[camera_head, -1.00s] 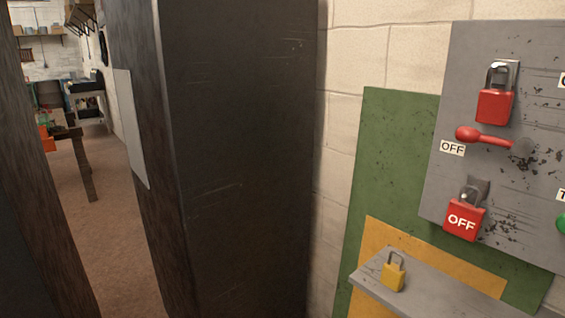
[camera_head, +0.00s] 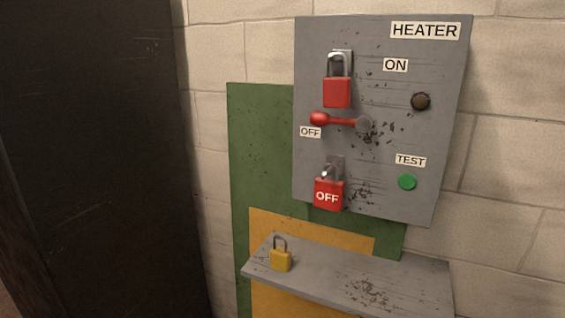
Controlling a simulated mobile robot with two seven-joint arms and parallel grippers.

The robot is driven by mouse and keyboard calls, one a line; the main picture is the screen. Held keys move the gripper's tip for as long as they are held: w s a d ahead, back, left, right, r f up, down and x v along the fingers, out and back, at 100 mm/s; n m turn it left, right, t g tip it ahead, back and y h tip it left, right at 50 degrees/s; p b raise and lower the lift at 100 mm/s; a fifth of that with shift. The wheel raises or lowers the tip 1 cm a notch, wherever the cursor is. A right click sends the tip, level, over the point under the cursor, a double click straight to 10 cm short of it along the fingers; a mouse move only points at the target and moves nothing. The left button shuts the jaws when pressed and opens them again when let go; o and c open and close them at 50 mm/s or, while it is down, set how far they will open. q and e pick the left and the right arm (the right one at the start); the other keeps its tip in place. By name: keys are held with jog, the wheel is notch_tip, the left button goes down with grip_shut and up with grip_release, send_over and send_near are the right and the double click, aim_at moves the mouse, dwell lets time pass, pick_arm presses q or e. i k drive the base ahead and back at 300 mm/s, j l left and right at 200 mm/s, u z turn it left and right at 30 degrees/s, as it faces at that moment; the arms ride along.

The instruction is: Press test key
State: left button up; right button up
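The test key is a round green button (camera_head: 407,182) under a TEST label (camera_head: 410,160). It sits at the lower right of the grey HEATER panel (camera_head: 440,130) on the wall. A red lever (camera_head: 340,121) points left towards the OFF label (camera_head: 310,132). A dark round lamp or button (camera_head: 420,101) is at the panel's upper right, near the ON label (camera_head: 396,65). A red padlock (camera_head: 337,92) hangs above the lever and a red padlock marked OFF (camera_head: 328,194) hangs below it. Neither of my grippers is in view.
A grey shelf (camera_head: 330,274) juts out below the panel, with a yellow padlock (camera_head: 280,258) standing on its left part. Green and yellow boards (camera_head: 262,150) are behind it. A tall dark column or cabinet (camera_head: 90,150) fills the left side.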

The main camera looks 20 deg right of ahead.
aim_at(407, 181)
jog(key=z, duration=1.25)
